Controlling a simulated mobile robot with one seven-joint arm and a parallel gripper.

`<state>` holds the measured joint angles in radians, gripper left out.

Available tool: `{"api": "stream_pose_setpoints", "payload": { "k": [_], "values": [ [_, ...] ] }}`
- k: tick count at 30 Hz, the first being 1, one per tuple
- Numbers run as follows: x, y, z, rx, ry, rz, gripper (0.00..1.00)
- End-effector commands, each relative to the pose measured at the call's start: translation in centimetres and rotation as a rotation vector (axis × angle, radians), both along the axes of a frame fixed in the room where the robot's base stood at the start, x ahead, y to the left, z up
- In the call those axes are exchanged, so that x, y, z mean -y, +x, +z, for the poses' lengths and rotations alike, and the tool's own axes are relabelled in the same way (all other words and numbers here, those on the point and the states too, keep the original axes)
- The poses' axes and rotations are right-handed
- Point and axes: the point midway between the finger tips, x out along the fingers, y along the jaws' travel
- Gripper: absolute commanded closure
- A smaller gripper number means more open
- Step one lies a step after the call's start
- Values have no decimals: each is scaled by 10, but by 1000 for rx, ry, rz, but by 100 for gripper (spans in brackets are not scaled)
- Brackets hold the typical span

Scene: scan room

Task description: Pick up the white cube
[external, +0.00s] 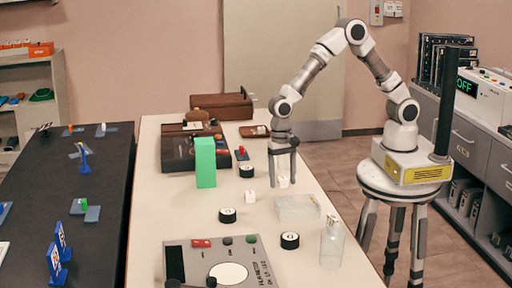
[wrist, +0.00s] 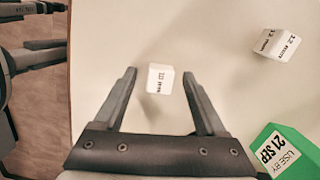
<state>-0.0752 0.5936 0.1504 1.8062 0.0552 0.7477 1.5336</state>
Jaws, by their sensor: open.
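A small white cube (wrist: 160,78) with dark printing stands on the pale table between the fingertips of my gripper (wrist: 159,76) in the wrist view. Gaps show between the cube and both fingers. In the external view my gripper (external: 283,178) points down over the table's right side, with this cube (external: 283,182) between its fingers. My gripper is open and holds nothing. A second white printed cube (wrist: 277,42) lies apart at the upper right of the wrist view; it also shows in the external view (external: 249,197).
A tall green block (external: 205,162) stands left of my gripper and shows in the wrist view (wrist: 288,155). Black round pieces (external: 227,215), a clear box (external: 297,207), a glass bottle (external: 331,243) and a grey device (external: 225,262) stand nearer the camera. The table (external: 160,212) has bare areas.

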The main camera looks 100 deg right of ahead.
Motion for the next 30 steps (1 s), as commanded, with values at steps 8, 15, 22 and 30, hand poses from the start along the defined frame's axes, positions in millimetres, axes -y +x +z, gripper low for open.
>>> {"api": "stream_pose_setpoints", "payload": {
  "k": [8,15,22,30],
  "values": [
    [0,0,1,1,0,-1,46],
    [0,0,1,1,0,0,90],
    [0,0,1,1,0,0,100],
    [0,1,15,3,0,0,100]
  ]
}}
